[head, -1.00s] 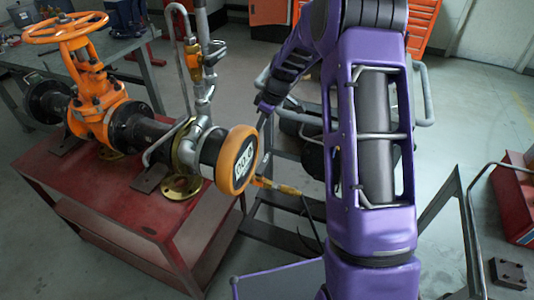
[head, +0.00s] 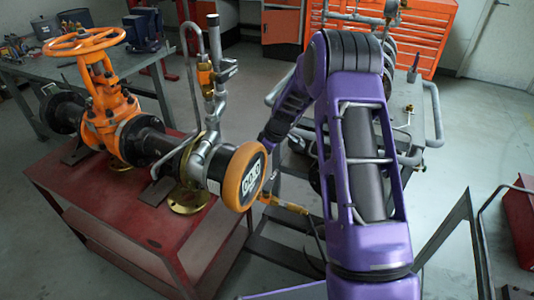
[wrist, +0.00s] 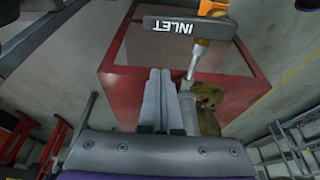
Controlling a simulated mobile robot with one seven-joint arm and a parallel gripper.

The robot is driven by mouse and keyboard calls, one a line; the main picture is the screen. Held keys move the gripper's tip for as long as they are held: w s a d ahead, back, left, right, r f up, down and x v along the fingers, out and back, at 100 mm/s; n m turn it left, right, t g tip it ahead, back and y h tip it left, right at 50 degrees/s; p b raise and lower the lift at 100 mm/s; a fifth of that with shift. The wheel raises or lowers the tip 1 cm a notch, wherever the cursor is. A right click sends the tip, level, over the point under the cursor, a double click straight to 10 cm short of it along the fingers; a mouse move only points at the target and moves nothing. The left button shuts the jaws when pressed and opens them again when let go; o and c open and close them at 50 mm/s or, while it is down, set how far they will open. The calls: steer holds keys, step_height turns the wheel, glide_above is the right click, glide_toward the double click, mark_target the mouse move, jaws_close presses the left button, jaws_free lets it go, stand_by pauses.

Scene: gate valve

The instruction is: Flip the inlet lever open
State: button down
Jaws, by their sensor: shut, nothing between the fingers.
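In the wrist view, a grey bar marked INLET (wrist: 190,27) lies across the top, beside a brass fitting and a thin metal stem (wrist: 195,60). My gripper (wrist: 160,75) points toward it with its two grey fingers shut together and empty. The fingertips appear just below the bar's left part; I cannot tell whether they touch it. I cannot make out the inlet lever there for certain.
The orange gate valve (head: 108,118) and black pipe stand on a red table (head: 115,215). A vertical pipe branch (head: 213,95) rises near the round face. A yellow-orange fitting with a hose (head: 285,205) sits just right of it. A trolley stands behind my arm.

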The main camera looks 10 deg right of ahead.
mark_target(271, 181)
steer(key=shift+s+d+f, duration=0.45)
steer(key=shift+d+f, duration=0.2)
steer(key=shift+f, duration=0.1)
steer(key=shift+s+d+f, duration=0.45)
steer(key=shift+d+f, duration=0.15)
steer(key=shift+f, duration=0.15)
